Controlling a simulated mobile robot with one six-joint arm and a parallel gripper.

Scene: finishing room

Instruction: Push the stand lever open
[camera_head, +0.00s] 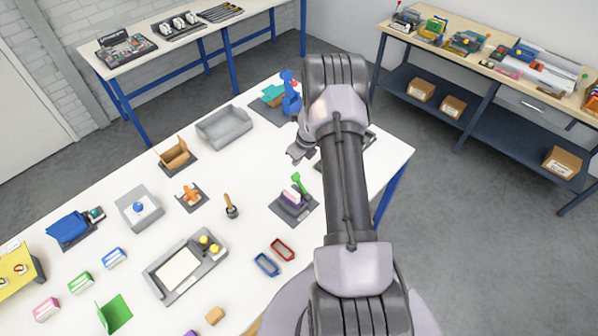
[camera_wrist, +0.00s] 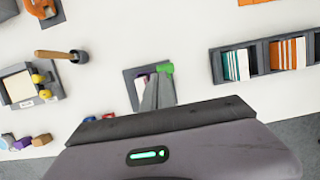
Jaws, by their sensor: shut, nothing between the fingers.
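A small stand with a dark base (camera_head: 301,212) stands on the white table. It carries a green lever (camera_head: 299,184) that sticks up and a purple and white block (camera_head: 293,195). In the wrist view the green lever (camera_wrist: 166,68) shows just beyond my fingertips, and the dark base (camera_wrist: 133,93) shows beside the fingers. My gripper (camera_head: 298,153) is shut and empty, behind the stand in the head view. In the wrist view my gripper (camera_wrist: 158,82) covers part of the stand. I cannot tell whether the fingers touch the lever.
A grey tray (camera_head: 224,137) and a blue device (camera_head: 290,96) stand farther back. A brush with a wooden handle (camera_head: 228,201) is left of the stand. Red (camera_head: 283,249) and blue (camera_head: 266,264) frames lie in front. A rack with striped items (camera_wrist: 246,80) is at right in the wrist view.

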